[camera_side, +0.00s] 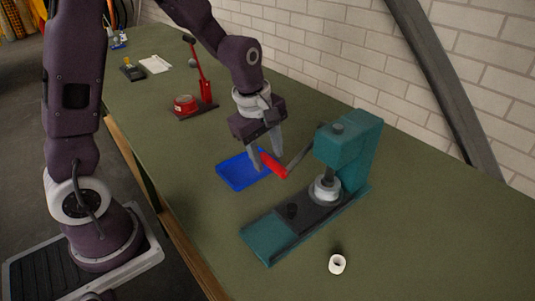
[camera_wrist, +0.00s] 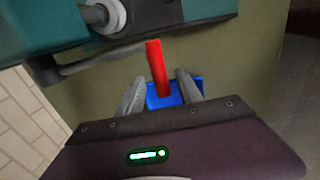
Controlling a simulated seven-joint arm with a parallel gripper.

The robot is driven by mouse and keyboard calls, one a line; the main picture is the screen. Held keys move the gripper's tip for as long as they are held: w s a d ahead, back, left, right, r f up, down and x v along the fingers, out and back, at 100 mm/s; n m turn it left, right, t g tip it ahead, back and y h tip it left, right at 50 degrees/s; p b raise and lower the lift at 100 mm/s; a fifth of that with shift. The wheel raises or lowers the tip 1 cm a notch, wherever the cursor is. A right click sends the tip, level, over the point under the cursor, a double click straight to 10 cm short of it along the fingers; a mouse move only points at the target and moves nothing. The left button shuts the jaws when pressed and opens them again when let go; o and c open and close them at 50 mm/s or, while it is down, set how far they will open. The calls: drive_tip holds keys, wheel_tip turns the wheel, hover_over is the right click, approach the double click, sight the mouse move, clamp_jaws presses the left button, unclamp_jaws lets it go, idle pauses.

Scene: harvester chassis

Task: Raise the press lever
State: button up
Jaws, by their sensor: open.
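The teal press (camera_side: 348,148) stands on the green table, with its grey lever rod (camera_side: 299,154) ending in a red handle (camera_side: 273,165). The handle end hangs low, to the left of the press head. My gripper (camera_side: 266,161) is open and points down at the red handle. In the wrist view the red handle (camera_wrist: 156,62) lies between the two fingers of my gripper (camera_wrist: 160,85), with a gap on each side. The press body (camera_wrist: 205,45) fills the top of the wrist view. Whether a finger touches the handle cannot be told.
A blue tray (camera_side: 236,173) lies on the table below and left of the handle. A white ring (camera_side: 337,263) lies in front of the press. A red device with an upright lever (camera_side: 205,90) stands farther back. A brick wall runs behind the table.

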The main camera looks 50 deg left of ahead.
drive_tip(key=shift+f, duration=0.2)
clamp_jaws()
idle(1.3)
